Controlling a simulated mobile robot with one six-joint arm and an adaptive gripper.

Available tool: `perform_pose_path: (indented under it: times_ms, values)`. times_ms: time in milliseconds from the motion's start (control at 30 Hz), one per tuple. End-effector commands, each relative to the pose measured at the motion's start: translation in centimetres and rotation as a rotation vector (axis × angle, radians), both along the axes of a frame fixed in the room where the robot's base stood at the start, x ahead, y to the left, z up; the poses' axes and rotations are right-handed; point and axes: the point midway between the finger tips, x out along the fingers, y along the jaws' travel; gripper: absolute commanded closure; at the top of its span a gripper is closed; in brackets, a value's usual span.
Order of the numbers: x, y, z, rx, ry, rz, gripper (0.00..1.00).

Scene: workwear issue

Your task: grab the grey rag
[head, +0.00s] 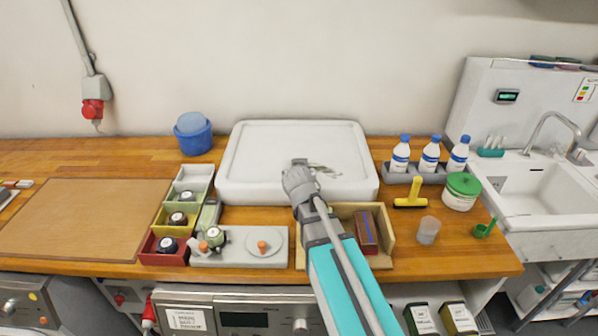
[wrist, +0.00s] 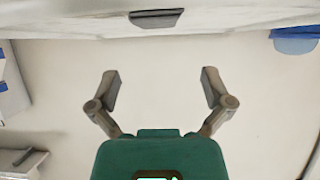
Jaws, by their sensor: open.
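A flat dark grey piece (wrist: 157,18), which I take for the grey rag, lies on a white surface at the top middle of the wrist view. In the head view I cannot clearly tell it from my gripper. My gripper (head: 312,168) is over the white tray (head: 240,160) at the middle of the counter. In the wrist view my gripper (wrist: 160,89) has its two fingers wide apart with nothing between them. The grey piece is beyond the fingertips, apart from them, roughly centred between them.
A blue tub (head: 193,135) stands left of the tray; white bottles (head: 430,155) stand in a rack to its right. Small bins (head: 180,215), a grey plate (head: 240,250) and a wooden box (head: 385,262) sit in front. A brown board (head: 80,215) covers the left.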

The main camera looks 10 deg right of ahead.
Motion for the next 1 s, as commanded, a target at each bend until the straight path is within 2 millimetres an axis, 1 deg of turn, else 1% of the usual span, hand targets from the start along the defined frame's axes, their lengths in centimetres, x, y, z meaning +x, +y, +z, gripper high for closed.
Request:
perform_pose_path:
  times_ms: [33, 100, 300, 467, 833, 1000]
  values:
    - [1.1, -0.1, -0.8, 0.000, 0.000, 0.000, 0.00]
    - [2.0, -0.3, -1.3, 0.000, 0.000, -0.001, 0.00]
    - [4.1, -0.9, -2.4, 0.000, 0.000, -0.001, 0.00]
    - [4.7, -1.0, -2.7, 0.000, 0.000, -0.001, 0.00]
    - [4.8, -1.1, -2.7, 0.000, 0.000, -0.002, 0.00]
    - [5.7, -1.4, -3.3, 0.000, 0.000, -0.004, 0.00]
